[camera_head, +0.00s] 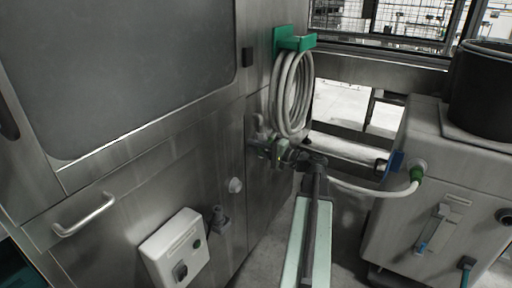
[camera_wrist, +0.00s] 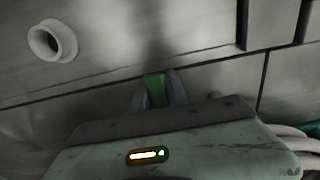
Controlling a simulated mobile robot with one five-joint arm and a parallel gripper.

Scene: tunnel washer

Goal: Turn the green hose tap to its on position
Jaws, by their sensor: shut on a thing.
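The green hose tap (camera_wrist: 155,91) shows in the wrist view as a green lever between the two fingers of my gripper (camera_wrist: 158,88). The gripper is shut on it, one grey finger on each side. In the head view my gripper (camera_head: 283,155) is at the steel wall, just below the coiled hose, and hides most of the tap. The tap's body and its on and off marks cannot be made out.
A white hose coil (camera_head: 291,95) hangs on a green bracket (camera_head: 293,40) above my gripper. A white control box (camera_head: 174,247) and a door handle (camera_head: 84,214) are to the left. A grey cabinet (camera_head: 430,205) with a dark bucket (camera_head: 485,90) stands right.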

